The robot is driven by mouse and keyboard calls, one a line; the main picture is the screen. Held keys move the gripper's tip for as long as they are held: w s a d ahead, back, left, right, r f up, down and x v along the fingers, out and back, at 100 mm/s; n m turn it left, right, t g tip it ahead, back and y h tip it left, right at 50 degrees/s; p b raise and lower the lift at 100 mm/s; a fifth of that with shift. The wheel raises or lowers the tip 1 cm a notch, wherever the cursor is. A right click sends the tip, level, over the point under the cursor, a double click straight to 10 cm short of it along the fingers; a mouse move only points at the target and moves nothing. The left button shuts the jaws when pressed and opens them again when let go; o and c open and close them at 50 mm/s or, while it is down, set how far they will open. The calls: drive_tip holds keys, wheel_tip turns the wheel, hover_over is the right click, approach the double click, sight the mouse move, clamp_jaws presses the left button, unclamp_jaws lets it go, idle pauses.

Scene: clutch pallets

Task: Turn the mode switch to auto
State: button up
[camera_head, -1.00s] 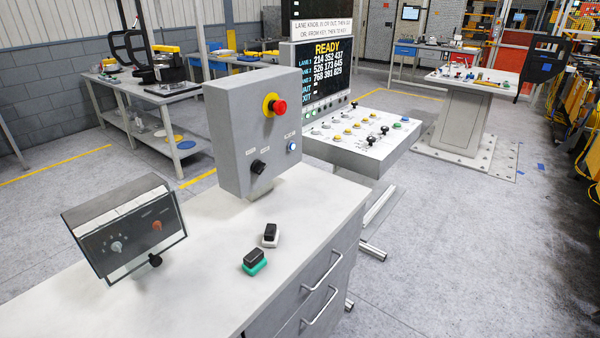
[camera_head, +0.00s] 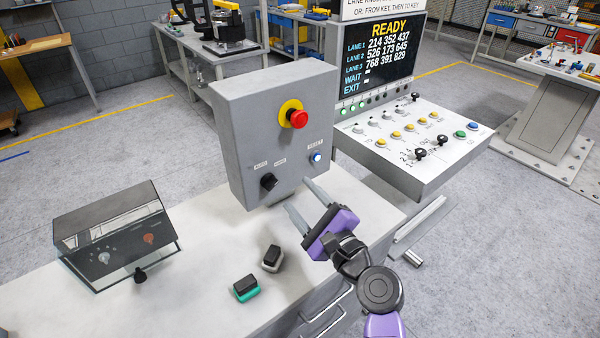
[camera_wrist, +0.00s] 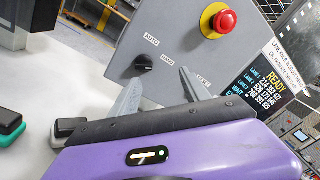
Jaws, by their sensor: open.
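The mode switch is a black knob (camera_head: 268,181) low on the front of the grey control box (camera_head: 228,120). It also shows in the wrist view (camera_wrist: 146,63), with an AUTO label at its upper left and a HAND label at its upper right. A pale mark on the knob looks roughly level in the wrist view, but I cannot tell for certain which label it points to. My gripper (camera_head: 304,203) is open and empty, in front of the box and to the right of the knob, apart from it. In the wrist view, its fingers (camera_wrist: 157,92) reach up below the knob.
A red emergency button (camera_head: 297,118) on a yellow ring sits above the switch, and a blue-lit button (camera_head: 316,157) to its right. Two small black-topped blocks, one green-based (camera_head: 246,289) and one white-based (camera_head: 272,258), lie on the bench. A covered box (camera_head: 112,240) stands at left.

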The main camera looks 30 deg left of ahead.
sight(273, 186)
drive_tip(key=shift+w+a+f+m+g+y, duration=0.1)
drive_tip(key=shift+w+a+f+m+g, duration=0.2)
drive_tip(key=shift+a, duration=1)
drive_tip(key=shift+w+a+f+m+g+y, duration=0.2)
drive_tip(key=shift+a+m, duration=0.3)
drive_tip(key=shift+a, duration=0.85)
drive_tip(key=shift+w+a+f+m+g, duration=0.15)
drive_tip(key=shift+a+f+m+g, duration=0.2)
drive_tip(key=shift+a, duration=0.95)
clamp_jaws()
